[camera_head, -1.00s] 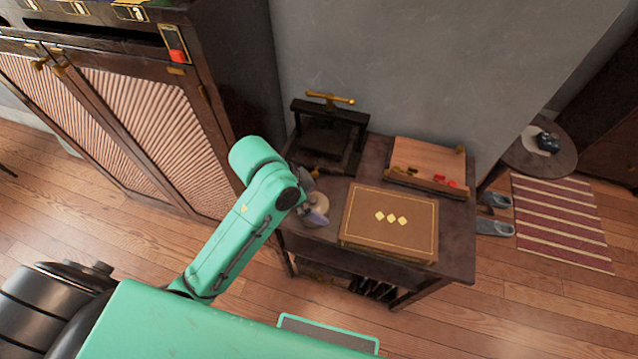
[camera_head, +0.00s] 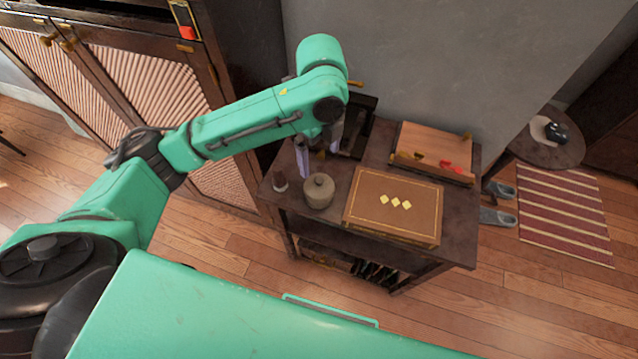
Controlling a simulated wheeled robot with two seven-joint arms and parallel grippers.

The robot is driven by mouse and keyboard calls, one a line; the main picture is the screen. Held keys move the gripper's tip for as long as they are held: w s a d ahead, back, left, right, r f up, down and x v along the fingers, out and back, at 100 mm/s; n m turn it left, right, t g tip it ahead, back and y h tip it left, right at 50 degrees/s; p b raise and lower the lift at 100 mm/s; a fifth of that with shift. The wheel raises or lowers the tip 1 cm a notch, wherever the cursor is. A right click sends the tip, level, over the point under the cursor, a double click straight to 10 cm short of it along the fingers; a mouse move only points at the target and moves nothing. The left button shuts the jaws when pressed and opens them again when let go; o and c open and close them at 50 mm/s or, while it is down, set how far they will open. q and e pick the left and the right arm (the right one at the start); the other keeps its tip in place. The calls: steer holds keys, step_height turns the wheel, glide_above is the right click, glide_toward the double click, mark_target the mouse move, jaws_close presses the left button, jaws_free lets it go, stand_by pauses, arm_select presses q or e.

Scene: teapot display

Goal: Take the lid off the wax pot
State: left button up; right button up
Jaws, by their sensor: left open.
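The wax pot (camera_head: 318,197) is a small rounded grey-beige pot. It stands upright on the left part of the dark side table (camera_head: 458,230). Its lid (camera_head: 320,181) sits on top, with a small knob in the middle. My left gripper (camera_head: 319,150) points down above and behind the pot in the picture, apart from it. Its pale fingers are spread, with nothing seen between them. My left forearm covers part of the table's back left. My right gripper is not in view.
Behind are a dark press (camera_head: 362,125), partly hidden by my arm, and a wooden box (camera_head: 433,146). A cabinet (camera_head: 130,80) stands at left.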

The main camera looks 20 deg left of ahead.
mark_target(319, 179)
arm_select(q)
steer(key=f, duration=0.7)
steer(key=f+p, duration=0.1)
steer(key=f, duration=0.3)
steer(key=shift+w+a, duration=0.2)
steer(key=shift+w, duration=0.05)
steer(key=c, duration=1)
